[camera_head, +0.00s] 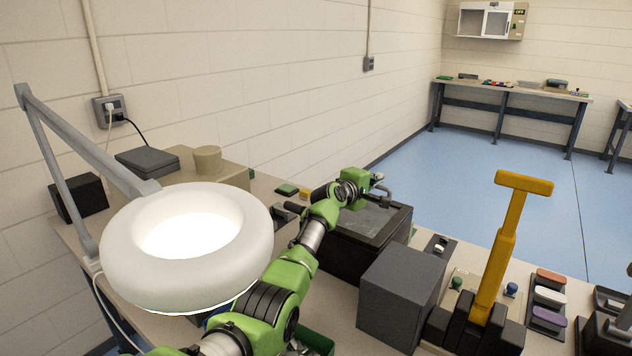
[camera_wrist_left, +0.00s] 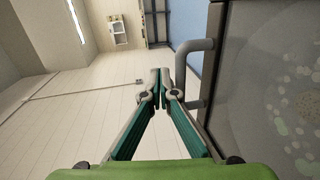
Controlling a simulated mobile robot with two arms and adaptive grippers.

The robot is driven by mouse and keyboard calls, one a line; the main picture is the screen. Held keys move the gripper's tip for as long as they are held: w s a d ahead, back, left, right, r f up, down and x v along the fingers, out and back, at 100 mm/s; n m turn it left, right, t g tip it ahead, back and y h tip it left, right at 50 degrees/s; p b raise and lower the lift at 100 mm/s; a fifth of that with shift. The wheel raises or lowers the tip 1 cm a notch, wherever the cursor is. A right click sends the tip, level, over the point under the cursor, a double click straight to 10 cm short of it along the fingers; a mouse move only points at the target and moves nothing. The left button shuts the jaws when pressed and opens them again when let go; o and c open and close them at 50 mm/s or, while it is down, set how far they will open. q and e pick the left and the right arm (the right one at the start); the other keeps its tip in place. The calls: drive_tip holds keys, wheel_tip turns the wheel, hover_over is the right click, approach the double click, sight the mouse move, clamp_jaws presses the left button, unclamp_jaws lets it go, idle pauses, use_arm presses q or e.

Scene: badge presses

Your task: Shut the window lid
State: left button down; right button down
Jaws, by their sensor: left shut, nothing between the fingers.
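The window lid (camera_head: 372,223) is a dark, glassy panel on top of a black box (camera_head: 350,252) in the middle of the bench. It looks nearly flat; I cannot tell whether it is fully down. In the left wrist view the lid (camera_wrist_left: 275,85) fills the right side, and its grey bar handle (camera_wrist_left: 182,75) stands out from its edge. My left gripper (camera_head: 378,178) is at the lid's far edge, beside the handle. In the wrist view the left gripper (camera_wrist_left: 162,73) is shut and empty, its fingertips close to the handle; contact is unclear. My right gripper is not in view.
A white ring lamp (camera_head: 120,255) stands at the left. A grey block (camera_head: 400,290) and a press with a yellow lever (camera_head: 502,245) stand right of the box. Colored pieces (camera_head: 549,295) lie further right. Blue floor is open behind the bench.

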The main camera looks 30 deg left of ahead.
use_arm(q)
drive_tip(key=s, duration=0.4)
drive_tip(key=s+r, duration=0.1)
drive_tip(key=s, duration=0.2)
drive_tip(key=s+r, duration=0.1)
drive_tip(key=s, duration=0.3)
drive_tip(key=shift+s+a, duration=0.3)
drive_tip(key=shift+s, duration=0.05)
drive_tip(key=shift+s, duration=0.1)
